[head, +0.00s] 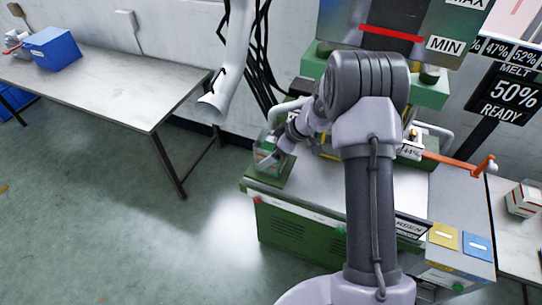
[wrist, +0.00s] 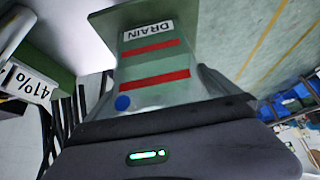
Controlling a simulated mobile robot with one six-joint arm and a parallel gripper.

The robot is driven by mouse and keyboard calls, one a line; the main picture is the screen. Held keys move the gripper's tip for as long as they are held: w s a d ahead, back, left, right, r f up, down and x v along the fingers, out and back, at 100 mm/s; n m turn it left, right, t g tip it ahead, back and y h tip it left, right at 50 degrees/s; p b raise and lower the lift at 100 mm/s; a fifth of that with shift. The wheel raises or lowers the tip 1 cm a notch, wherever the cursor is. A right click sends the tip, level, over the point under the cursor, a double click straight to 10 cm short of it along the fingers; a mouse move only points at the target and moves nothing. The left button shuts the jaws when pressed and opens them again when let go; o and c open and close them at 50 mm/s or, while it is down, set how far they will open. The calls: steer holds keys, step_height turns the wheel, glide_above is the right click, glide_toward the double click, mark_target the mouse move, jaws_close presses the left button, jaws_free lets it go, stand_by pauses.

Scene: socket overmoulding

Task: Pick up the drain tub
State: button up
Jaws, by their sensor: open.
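The drain tub (wrist: 152,68) is a clear, greenish tub with a white DRAIN label, two red stripes and a blue dot. It fills the middle of the wrist view, close in front of my gripper (wrist: 158,84). My gripper's dark fingers are open, one to each side of the tub; I cannot tell whether they touch it. In the head view the tub (head: 265,151) stands on the green ledge (head: 272,178) at the machine's left end. My gripper (head: 274,150) is beside it, partly covering it.
A green machine (head: 310,232) with a pale top stands under my arm. A metal table (head: 120,85) at left holds a blue bin (head: 52,48). A white pipe (head: 230,65) hangs behind the tub. An orange-handled lever (head: 455,163) is at right. Open floor lies left of the machine.

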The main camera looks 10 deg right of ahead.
steer(key=shift+w+a+f, duration=0.15)
steer(key=shift+w+f, duration=0.05)
steer(key=shift+f, duration=0.15)
steer(key=shift+s+r, duration=0.1)
steer(key=c, duration=1.9)
